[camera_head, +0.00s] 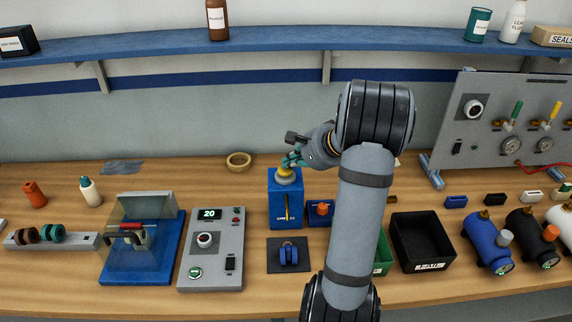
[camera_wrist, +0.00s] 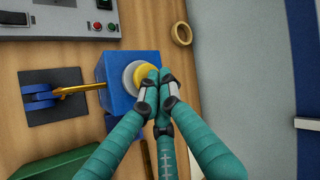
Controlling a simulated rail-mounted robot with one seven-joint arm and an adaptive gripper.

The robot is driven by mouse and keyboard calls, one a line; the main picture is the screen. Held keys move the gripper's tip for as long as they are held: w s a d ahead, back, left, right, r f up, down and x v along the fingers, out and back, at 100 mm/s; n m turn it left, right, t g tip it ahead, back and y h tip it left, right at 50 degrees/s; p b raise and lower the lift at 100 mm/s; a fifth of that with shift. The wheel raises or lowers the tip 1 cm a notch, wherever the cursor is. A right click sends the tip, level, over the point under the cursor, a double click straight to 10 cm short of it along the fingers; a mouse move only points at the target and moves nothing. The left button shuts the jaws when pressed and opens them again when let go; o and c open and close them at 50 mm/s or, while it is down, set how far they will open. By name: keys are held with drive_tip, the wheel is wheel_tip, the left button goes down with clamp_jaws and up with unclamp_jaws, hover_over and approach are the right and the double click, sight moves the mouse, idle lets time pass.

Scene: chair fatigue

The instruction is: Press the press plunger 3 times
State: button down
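The press is a blue box (camera_head: 285,206) on the bench, with a grey collar and a yellow plunger (camera_head: 284,171) on top. In the wrist view the blue box (camera_wrist: 121,67) and the round yellow plunger (camera_wrist: 145,76) show from above. My gripper (camera_head: 289,160) is right at the plunger's top. In the wrist view its teal fingers (camera_wrist: 159,76) come together over the plunger's edge, with nothing seen between them. They partly cover the plunger, and I cannot tell whether they touch it or how far it is pressed down.
A control box reading 20 (camera_head: 209,250) and a blue-based fixture (camera_head: 141,270) stand left of the press. A blue part on a dark pad (camera_head: 287,267) lies in front. A black bin (camera_head: 421,226) stands right, and a tan ring (camera_head: 239,161) lies behind.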

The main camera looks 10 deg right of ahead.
sight(291, 172)
drive_tip(key=shift+s+d+f, duration=0.1)
drive_tip(key=shift+s+f, duration=0.2)
drive_tip(key=shift+f, duration=0.4)
drive_tip(key=shift+s+f+b, duration=0.25)
drive_tip(key=shift+f+b, duration=0.3)
drive_tip(key=shift+b, duration=0.6)
drive_tip(key=shift+f+b, duration=0.2)
drive_tip(key=shift+b, duration=0.3)
drive_tip(key=shift+r, duration=0.1)
drive_tip(key=shift+w+r+p, duration=0.25)
drive_tip(key=shift+r+p, duration=0.7)
drive_tip(key=shift+r, duration=0.1)
wheel_tip(291, 172, up, 4)
drive_tip(key=shift+w+f+p, duration=0.15)
drive_tip(key=shift+f+p, duration=0.05)
drive_tip(key=shift+p, duration=0.85)
drive_tip(key=shift+w+r, duration=0.1)
drive_tip(key=shift+r, duration=0.05)
drive_tip(key=shift+r, duration=0.15)
